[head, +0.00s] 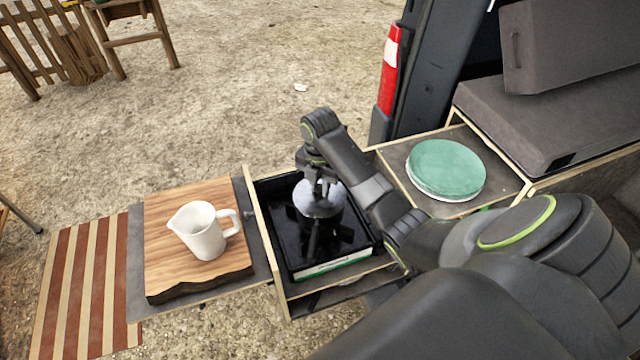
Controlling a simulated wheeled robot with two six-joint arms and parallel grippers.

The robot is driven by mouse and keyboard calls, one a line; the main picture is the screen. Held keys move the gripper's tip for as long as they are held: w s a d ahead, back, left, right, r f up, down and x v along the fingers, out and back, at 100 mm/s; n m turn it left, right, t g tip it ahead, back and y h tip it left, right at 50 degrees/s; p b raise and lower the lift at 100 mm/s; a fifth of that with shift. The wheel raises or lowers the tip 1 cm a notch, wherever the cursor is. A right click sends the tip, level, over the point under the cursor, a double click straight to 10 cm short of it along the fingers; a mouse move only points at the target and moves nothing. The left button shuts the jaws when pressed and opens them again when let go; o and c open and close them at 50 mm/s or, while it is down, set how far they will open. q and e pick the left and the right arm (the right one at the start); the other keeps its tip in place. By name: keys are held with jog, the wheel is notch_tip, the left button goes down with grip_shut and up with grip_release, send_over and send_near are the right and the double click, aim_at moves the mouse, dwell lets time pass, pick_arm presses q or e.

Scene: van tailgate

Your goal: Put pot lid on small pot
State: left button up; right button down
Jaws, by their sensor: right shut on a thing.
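My right gripper (323,186) points down over the open drawer, shut on the pot lid. The pot lid (313,206) is a round, pale grey disc, partly covered by the fingers. Under it is a dark round shape that looks like the small pot (322,228), standing on a glossy black surface. It blends into the black, and I cannot tell whether the lid touches its rim. My left gripper is not in view.
The black tray or cooktop (278,215) fills the wooden drawer (262,225). A white pitcher (202,236) stands on a wooden board (165,262) at left. A round green-topped item (446,168) lies on the shelf at right. A striped mat (75,280) is at far left.

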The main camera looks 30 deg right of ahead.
jog(key=shift+f, duration=0.15)
dwell(0.7)
jog(key=c, duration=0.7)
grip_release()
